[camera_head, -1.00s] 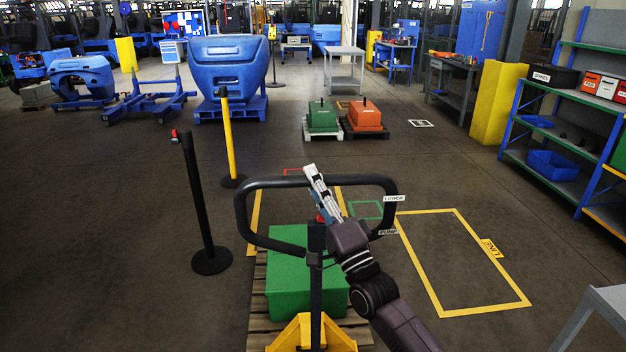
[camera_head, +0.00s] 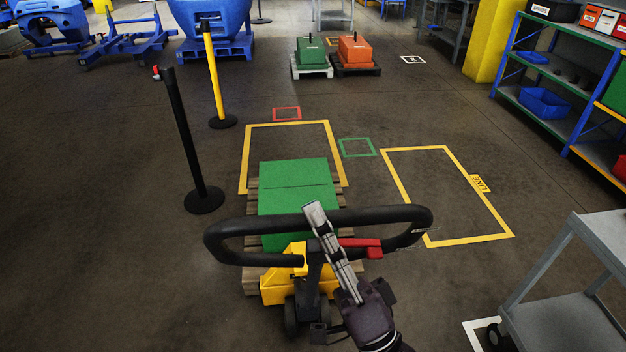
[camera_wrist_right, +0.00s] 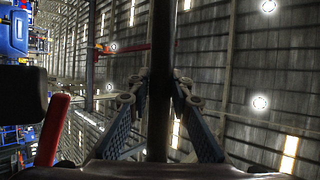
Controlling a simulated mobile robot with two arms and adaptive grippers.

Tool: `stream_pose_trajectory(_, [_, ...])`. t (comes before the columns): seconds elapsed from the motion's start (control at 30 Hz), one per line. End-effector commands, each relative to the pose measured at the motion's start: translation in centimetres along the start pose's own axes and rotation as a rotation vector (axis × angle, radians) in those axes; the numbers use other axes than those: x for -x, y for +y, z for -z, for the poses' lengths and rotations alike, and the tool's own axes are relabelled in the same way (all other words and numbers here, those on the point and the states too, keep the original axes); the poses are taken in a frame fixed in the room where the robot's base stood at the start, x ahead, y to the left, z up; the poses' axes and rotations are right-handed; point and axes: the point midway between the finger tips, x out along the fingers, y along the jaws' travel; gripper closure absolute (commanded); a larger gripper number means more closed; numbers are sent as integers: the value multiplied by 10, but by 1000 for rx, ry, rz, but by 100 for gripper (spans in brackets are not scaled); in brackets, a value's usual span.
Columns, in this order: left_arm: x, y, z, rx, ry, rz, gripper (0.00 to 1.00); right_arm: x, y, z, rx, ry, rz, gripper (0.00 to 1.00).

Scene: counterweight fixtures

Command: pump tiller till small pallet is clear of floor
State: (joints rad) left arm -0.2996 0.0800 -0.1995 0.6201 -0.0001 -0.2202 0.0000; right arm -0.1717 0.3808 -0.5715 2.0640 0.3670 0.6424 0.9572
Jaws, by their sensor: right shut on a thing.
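The pump tiller is a black loop handle (camera_head: 222,247) on a yellow pallet truck (camera_head: 285,292), leaning back toward me. A red lever (camera_head: 362,246) shows inside its right side. My right gripper (camera_head: 318,217) is shut on the loop's bar near its middle. In the right wrist view a dark bar (camera_wrist_right: 161,80) runs between the fingers. The small wooden pallet (camera_head: 252,200) lies beyond the tiller under a green block (camera_head: 295,185). I cannot tell whether a gap shows between pallet and floor. My left gripper is not in view.
A black post (camera_head: 185,140) and a yellow post (camera_head: 213,75) stand at left. Yellow floor outlines (camera_head: 450,195) lie ahead and right. A grey table (camera_head: 570,290) stands close at right. Green and orange blocks (camera_head: 354,50) sit on pallets farther back.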

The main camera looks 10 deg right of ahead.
Motion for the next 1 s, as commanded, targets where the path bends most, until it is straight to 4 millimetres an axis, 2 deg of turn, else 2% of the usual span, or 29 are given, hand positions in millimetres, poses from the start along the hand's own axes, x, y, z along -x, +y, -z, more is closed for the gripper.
stream_pose_trajectory(0.03, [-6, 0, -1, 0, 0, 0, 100, 19, 4, -11, -8, -15, -29, 100])
stream_pose_trajectory(0.1, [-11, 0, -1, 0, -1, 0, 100, 36, -5, -18, -7, -16, -29, 100])
stream_pose_trajectory(0.3, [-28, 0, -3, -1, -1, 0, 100, 83, -27, -38, -7, -18, -29, 100])
stream_pose_trajectory(0.4, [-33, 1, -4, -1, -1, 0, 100, 99, -38, -43, -9, -15, -28, 100])
stream_pose_trajectory(0.57, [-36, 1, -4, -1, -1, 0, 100, 109, -47, -46, -8, -11, -25, 100])
stream_pose_trajectory(1.0, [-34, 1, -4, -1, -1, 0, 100, 107, -50, -44, -7, -6, -19, 100])
